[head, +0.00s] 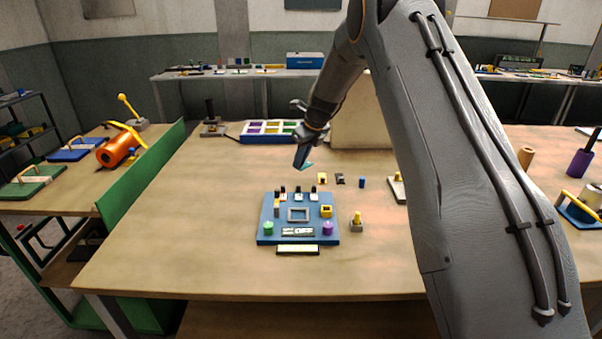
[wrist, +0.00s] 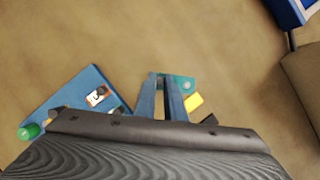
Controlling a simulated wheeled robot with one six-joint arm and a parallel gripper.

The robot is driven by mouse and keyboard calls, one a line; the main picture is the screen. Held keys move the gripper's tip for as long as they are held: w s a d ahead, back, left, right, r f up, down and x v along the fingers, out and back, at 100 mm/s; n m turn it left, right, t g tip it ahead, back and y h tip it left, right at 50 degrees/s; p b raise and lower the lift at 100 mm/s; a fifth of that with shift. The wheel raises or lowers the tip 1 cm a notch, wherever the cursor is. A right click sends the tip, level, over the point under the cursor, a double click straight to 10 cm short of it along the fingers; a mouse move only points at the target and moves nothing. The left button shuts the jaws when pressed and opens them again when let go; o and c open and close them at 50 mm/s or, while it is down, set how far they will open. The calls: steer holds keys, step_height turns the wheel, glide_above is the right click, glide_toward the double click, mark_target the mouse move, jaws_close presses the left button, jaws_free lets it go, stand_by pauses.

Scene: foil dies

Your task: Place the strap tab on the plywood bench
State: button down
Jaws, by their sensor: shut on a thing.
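My gripper (head: 302,160) hangs over the plywood bench (head: 180,235), behind the blue fixture board. In the wrist view its two blue fingers (wrist: 170,88) are close together, shut on a small teal tab (wrist: 187,83), which I take to be the strap tab. The tab shows as a teal sliver (head: 307,166) at the fingertips in the head view. It has a small hole or pin near its outer end. The fingers hide part of it, and I cannot tell how high it is above the bench.
The blue board (head: 263,236) carries a square frame, several blocks, and green and purple knobs. Small yellow (head: 322,178) and dark (head: 340,179) pieces and a blue cylinder (head: 362,182) lie near the gripper. A tray of coloured compartments (head: 246,138) stands behind. The bench's left front is clear.

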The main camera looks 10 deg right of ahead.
mark_target(301, 169)
steer(key=shift+f+p, duration=0.65)
steer(key=shift+f, duration=1.9)
steer(key=shift+f, duration=0.15)
steer(key=c, duration=1.8)
jaws_free()
steer(key=shift+d+r, duration=0.1)
steer(key=shift+r, duration=0.4)
steer(key=b+v, duration=0.3)
steer(key=v, duration=0.8)
steer(key=s+f+n+g, duration=0.1)
steer(key=s+n, duration=0.8)
steer(key=s, duration=0.4)
steer(key=s+f+n+h, duration=0.1)
steer(key=s+f+n, duration=0.1)
steer(key=s+n, duration=0.8)
steer(key=s+f+n+g+h, duration=0.1)
steer(key=s+f+n, duration=0.1)
steer(key=s+n, duration=0.8)
steer(key=shift+s+a+g, duration=0.15)
steer(key=shift+s, duration=2)
steer(key=shift+s+a+g, duration=0.1)
steer(key=shift+s+g, duration=0.05)
steer(key=shift+s, duration=1.95)
